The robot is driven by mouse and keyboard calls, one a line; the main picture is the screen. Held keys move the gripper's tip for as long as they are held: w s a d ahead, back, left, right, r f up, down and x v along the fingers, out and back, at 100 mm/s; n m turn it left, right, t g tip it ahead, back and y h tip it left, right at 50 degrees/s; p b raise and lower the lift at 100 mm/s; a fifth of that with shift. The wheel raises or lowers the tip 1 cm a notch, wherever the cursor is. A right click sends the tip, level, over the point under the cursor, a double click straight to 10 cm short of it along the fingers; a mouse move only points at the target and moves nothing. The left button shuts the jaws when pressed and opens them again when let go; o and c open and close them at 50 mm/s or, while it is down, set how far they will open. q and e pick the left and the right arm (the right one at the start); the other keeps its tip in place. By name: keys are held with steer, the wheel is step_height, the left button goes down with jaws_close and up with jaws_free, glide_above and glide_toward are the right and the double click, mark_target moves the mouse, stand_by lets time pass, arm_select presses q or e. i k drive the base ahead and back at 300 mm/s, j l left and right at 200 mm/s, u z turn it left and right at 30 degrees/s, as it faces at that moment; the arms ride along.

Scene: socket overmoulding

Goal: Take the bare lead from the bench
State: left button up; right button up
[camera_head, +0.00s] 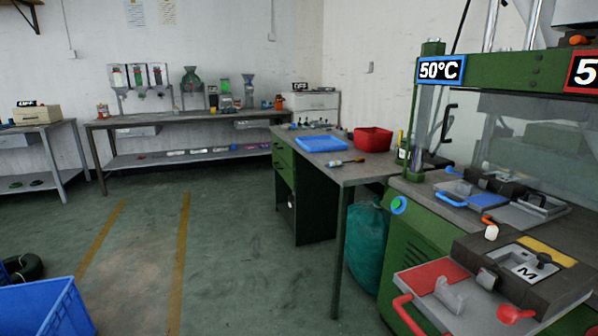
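I cannot make out a bare lead for certain. The nearer bench (353,174) stands in the middle, with a green drawer cabinet under it. Small dark items (312,126) lie at its back edge, too small to tell apart. A long bench (190,117) along the back wall carries dispensers and small items, and a third bench (38,127) stands at the left. Neither of my grippers is in view.
A green press (426,220) with mould parts fills the right. A blue crate (45,308) is at lower left. Floor between yellow lines is clear.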

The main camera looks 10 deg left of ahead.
mark_target(359, 159)
steer(key=i+j+z, duration=0.25)
steer(key=i+j, duration=0.15)
steer(key=i+j+z, duration=0.25)
steer(key=i+j, duration=0.25)
steer(key=i, duration=0.1)
